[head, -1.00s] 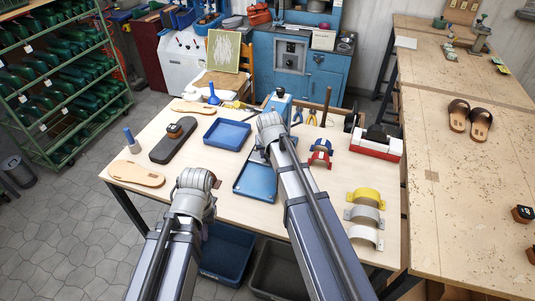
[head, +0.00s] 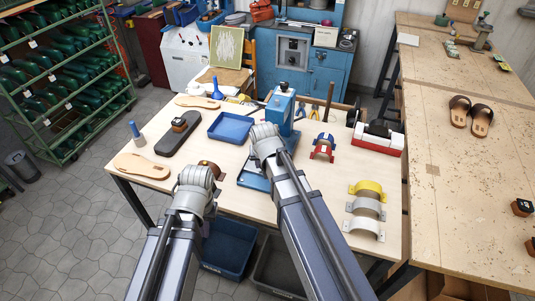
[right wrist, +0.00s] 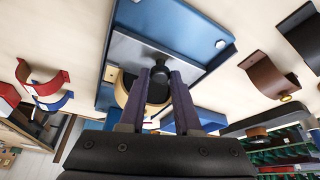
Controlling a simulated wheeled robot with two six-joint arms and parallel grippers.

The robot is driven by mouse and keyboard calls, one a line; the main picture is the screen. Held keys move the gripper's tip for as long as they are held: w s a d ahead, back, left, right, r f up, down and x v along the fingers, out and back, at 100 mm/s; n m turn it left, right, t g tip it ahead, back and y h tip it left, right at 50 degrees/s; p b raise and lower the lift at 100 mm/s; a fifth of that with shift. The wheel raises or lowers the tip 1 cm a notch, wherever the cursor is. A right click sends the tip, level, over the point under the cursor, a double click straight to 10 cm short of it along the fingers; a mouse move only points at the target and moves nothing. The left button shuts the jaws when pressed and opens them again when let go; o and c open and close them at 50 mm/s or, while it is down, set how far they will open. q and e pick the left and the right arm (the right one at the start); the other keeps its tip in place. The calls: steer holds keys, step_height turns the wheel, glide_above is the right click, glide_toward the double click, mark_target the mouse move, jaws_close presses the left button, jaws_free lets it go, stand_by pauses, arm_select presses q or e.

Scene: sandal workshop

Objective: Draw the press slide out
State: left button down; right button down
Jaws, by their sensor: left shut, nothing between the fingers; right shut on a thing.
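The blue press (head: 279,110) stands on the worktable behind my right arm. The grey plate of the press slide (right wrist: 128,48) shows in the right wrist view, over a blue base or tray (right wrist: 178,20). A black knob (right wrist: 157,86) on the slide sits between the fingers of my right gripper (right wrist: 158,78), which is shut on it. In the head view my right arm hides the fingers and most of the slide. My left gripper (head: 206,222) hangs low at the table's near edge, shut and empty, mostly hidden by its wrist.
A blue tray (head: 231,127) lies left of the press. Red and blue strap forms (head: 322,148) stand to the right, and yellow and grey ones (head: 367,210) nearer. A brown form (head: 212,168) sits by my left wrist. Sandal soles (head: 142,166) lie at the left.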

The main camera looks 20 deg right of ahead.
steer(key=s+a, duration=0.1)
steer(key=s, duration=0.1)
steer(key=s+a, duration=0.1)
steer(key=shift+s+a, duration=0.2)
steer(key=shift+s, duration=0.15)
steer(key=shift+f, duration=0.1)
steer(key=c, duration=0.6)
jaws_free()
steer(key=shift+p+v, duration=0.8)
steer(key=shift+v, duration=0.1)
steer(key=p+v, duration=0.5)
steer(key=v, duration=0.1)
steer(key=shift+p, duration=0.35)
